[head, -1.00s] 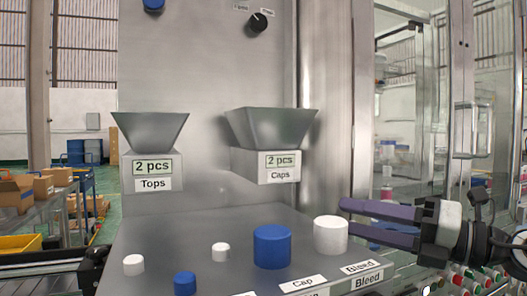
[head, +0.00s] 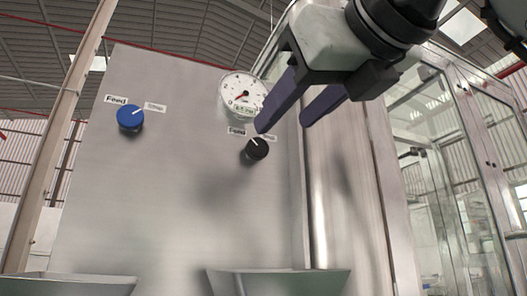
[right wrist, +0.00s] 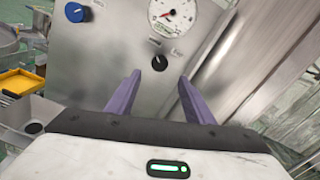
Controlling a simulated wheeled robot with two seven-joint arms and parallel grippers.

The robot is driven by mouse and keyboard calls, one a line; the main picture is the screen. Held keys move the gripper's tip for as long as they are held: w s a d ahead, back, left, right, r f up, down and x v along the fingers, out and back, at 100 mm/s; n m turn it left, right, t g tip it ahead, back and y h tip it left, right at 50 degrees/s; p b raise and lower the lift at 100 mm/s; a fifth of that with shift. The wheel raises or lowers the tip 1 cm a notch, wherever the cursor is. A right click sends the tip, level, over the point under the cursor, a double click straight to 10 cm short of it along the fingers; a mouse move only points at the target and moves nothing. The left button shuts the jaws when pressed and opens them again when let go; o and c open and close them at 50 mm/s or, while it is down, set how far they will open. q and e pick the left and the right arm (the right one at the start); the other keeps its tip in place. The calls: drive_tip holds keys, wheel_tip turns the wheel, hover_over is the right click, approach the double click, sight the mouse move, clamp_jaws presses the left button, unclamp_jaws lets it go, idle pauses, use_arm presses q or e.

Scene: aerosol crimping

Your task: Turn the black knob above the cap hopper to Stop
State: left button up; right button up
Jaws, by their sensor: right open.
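The black knob (head: 257,148) sits on the upright steel panel above the cap hopper (head: 280,281), with small labels at its upper left and upper right. Its white pointer line tilts toward the upper left, the side of the label that seems to read Feed. In the right wrist view the knob (right wrist: 159,62) shows ahead, between and beyond the fingertips. My right gripper (head: 283,124) is open and empty, with one fingertip appearing just above the knob in the head view. It is apart from the knob in the wrist view (right wrist: 158,80). My left gripper is not in view.
A blue knob (head: 130,118) with Feed and another label is on the panel's left. A round gauge (head: 241,93) is above the black knob. The tops hopper (head: 70,284) is at lower left. A glass-walled enclosure (head: 440,170) stands at right.

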sight(259, 148)
drive_tip(key=p+x, duration=0.2)
drive_tip(key=x, duration=0.6)
drive_tip(key=shift+a, duration=0.1)
drive_tip(key=shift+w+a, duration=0.15)
drive_tip(key=shift+w, duration=0.2)
drive_tip(key=shift+w+a, duration=0.1)
drive_tip(key=shift+w, duration=0.25)
drive_tip(key=c, duration=1.1)
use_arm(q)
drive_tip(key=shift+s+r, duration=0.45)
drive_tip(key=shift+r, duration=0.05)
use_arm(e)
drive_tip(key=shift+o, duration=0.3)
